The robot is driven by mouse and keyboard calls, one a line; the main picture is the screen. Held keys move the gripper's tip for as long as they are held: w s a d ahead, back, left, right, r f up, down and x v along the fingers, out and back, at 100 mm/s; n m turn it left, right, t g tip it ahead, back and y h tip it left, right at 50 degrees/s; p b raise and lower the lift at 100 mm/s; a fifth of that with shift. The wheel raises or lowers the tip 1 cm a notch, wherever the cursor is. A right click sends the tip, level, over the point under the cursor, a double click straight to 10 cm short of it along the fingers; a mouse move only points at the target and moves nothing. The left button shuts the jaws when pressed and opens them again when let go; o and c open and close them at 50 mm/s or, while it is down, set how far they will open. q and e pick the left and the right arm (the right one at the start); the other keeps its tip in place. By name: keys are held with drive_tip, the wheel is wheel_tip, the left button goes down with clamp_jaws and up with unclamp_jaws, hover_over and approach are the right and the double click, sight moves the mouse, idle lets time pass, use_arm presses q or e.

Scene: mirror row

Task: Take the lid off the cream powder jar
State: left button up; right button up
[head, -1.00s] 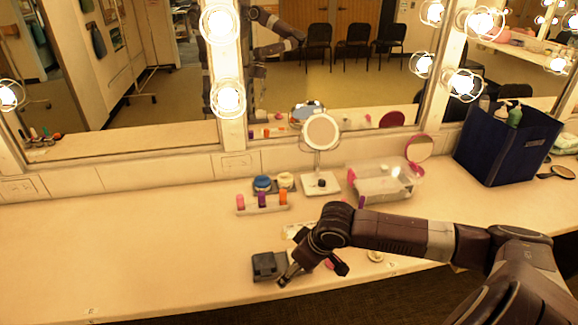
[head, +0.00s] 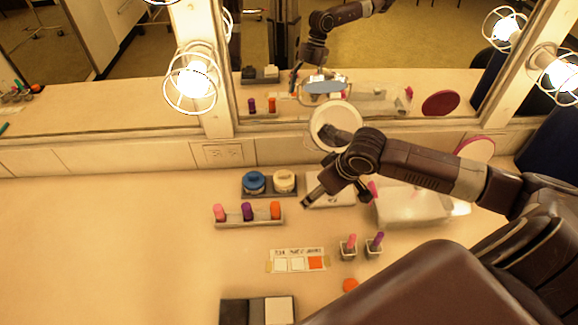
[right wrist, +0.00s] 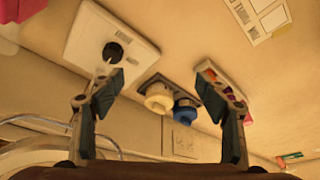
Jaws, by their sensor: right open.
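The cream powder jar (head: 284,181) stands with a cream top on a dark tray (head: 262,194), right of a blue-topped jar (head: 254,182). In the right wrist view the cream jar (right wrist: 158,95) and blue jar (right wrist: 184,110) lie between my spread fingers, farther off. My right gripper (head: 335,198) is open and empty, to the right of the cream jar and above the white base of the round mirror; it also shows in the right wrist view (right wrist: 172,100). It does not touch the jar. My left gripper is not in view.
A rack with pink, purple and orange tubes (head: 249,219) stands in front of the jars. The round mirror (head: 335,122) rises behind my gripper, its white base (right wrist: 98,45) beneath. The counter's left side is free.

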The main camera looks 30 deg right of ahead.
drive_tip(key=w+a+p, duration=0.1)
drive_tip(key=w+a, duration=0.1)
drive_tip(key=w, duration=0.2)
drive_tip(key=p, duration=0.2)
hover_over(286, 176)
drive_tip(key=s, duration=0.2)
drive_tip(key=shift+s+d+r, duration=0.15)
drive_tip(key=shift+d+r, duration=0.05)
drive_tip(key=shift+r, duration=0.05)
drive_tip(key=x, duration=0.5)
drive_tip(key=shift+f+p, duration=0.15)
drive_tip(key=shift+p, duration=0.15)
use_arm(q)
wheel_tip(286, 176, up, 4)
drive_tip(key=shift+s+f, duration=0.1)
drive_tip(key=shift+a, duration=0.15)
use_arm(e)
drive_tip(key=c, duration=1)
